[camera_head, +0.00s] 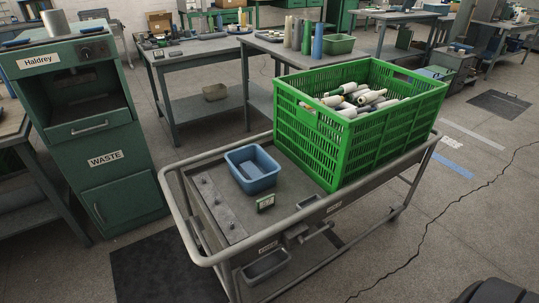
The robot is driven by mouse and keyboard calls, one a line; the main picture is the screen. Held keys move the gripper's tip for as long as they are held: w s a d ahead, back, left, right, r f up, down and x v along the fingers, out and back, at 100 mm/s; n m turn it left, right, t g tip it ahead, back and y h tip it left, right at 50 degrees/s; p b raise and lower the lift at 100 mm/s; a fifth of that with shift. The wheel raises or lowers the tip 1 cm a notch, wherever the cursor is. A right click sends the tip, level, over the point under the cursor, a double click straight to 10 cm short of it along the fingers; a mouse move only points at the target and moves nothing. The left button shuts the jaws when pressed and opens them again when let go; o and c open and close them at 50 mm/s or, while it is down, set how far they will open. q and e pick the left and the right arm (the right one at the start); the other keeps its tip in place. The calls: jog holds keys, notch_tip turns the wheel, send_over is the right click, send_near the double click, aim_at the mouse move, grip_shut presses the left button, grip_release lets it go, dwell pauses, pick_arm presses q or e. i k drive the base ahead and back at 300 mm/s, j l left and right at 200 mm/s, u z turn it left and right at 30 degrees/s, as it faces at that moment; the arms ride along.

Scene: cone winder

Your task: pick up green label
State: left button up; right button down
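Neither of my grippers shows in the head view.
A large green crate (352,142) with several cones fills the right of the cart (236,219), whose raised rail surrounds the deck. A small grey tray (308,201) sits right of the label. A green waste cabinet (120,172) stands left, and worktables stand behind.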

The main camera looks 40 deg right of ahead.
aim_at(263, 204)
jog(key=z, duration=1.1)
jog(key=i+l+u, duration=0.1)
jog(key=u, duration=0.15)
jog(key=l, duration=0.1)
